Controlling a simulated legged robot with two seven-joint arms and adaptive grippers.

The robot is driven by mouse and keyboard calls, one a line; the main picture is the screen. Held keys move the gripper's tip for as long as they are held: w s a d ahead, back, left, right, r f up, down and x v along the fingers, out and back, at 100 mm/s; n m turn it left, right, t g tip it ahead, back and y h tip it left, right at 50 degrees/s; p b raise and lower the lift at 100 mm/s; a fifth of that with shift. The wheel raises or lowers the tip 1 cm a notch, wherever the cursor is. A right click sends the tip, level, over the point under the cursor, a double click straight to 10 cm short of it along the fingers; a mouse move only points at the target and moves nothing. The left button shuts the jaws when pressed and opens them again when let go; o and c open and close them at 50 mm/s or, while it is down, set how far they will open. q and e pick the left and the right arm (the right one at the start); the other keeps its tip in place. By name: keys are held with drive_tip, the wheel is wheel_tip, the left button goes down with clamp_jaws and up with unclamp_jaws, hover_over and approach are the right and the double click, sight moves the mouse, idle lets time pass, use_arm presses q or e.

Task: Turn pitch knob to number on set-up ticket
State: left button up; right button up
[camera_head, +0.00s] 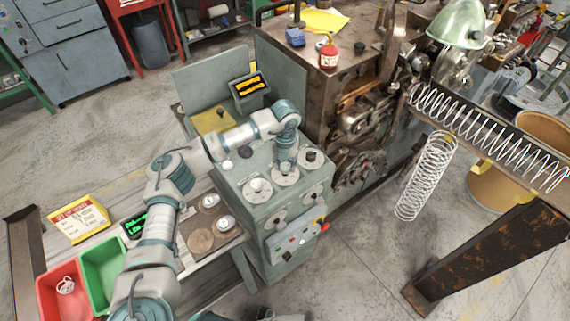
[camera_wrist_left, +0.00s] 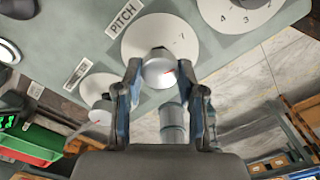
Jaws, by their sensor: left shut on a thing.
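The pitch knob (camera_wrist_left: 160,72) is pale and round with a small red mark, on a white dial (camera_wrist_left: 140,40) beside a PITCH label (camera_wrist_left: 124,17). A 7 shows on the dial; most other numbers are hidden or unclear. My left gripper (camera_wrist_left: 160,78) is shut on the knob, one finger on each side. In the head view, my left gripper (camera_head: 285,165) points down at the dial (camera_head: 287,180) on the green control cabinet and hides the knob. The set-up ticket (camera_head: 79,219), yellow with a red header, stands at the left; its number is too small to read. My right gripper is not in view.
Other dials with knobs (camera_head: 257,187) (camera_head: 312,157) sit close on either side. Red (camera_head: 62,290) and green (camera_head: 104,262) bins are at lower left. Coil springs (camera_head: 427,175) hang at the right.

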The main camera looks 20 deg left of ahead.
sight(285, 165)
use_arm(q)
drive_tip(key=shift+w+r+n, duration=0.15)
drive_tip(key=shift+r+n, duration=0.05)
drive_tip(key=shift+n, duration=0.9)
drive_tip(key=o, duration=0.9)
drive_tip(key=shift+c, duration=0.2)
drive_tip(key=shift+o, duration=1.4)
drive_tip(key=shift+f, duration=0.15)
wheel_tip(285, 165, up, 12)
